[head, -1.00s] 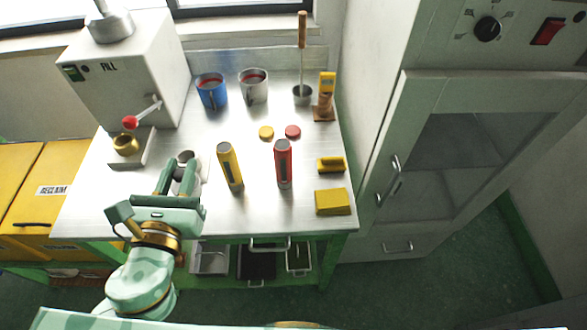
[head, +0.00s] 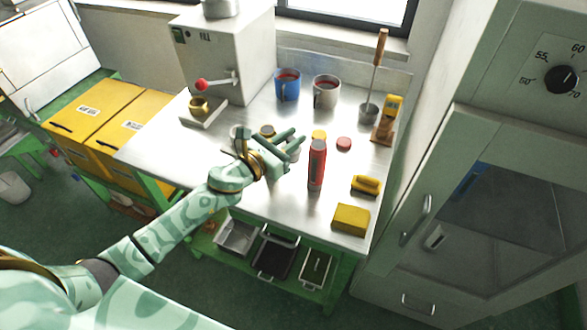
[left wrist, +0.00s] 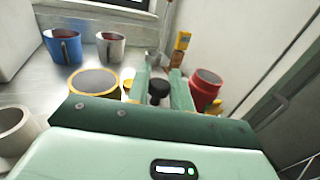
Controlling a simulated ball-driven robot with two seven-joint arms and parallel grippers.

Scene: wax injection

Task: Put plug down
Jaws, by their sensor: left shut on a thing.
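My left gripper (head: 292,141) is over the table, between the yellow cylinder (head: 267,130) and the red cylinder (head: 316,166). In the left wrist view its two fingers (left wrist: 158,88) stand on either side of a small black rounded piece (left wrist: 158,93), which appears to be the plug, and are shut on it. The plug's lower part is hidden, and I cannot tell whether it touches the table. The yellow cylinder (left wrist: 95,82) is left of the fingers and the red cylinder (left wrist: 205,88) right of them. My right gripper is not in view.
A yellow disc (head: 319,136) and a red disc (head: 344,143) lie beyond the gripper. Blue (head: 287,87) and grey (head: 326,91) mugs stand at the back. A yellow block (head: 351,219) is at the front right. A pale cup (left wrist: 14,132) is at the left.

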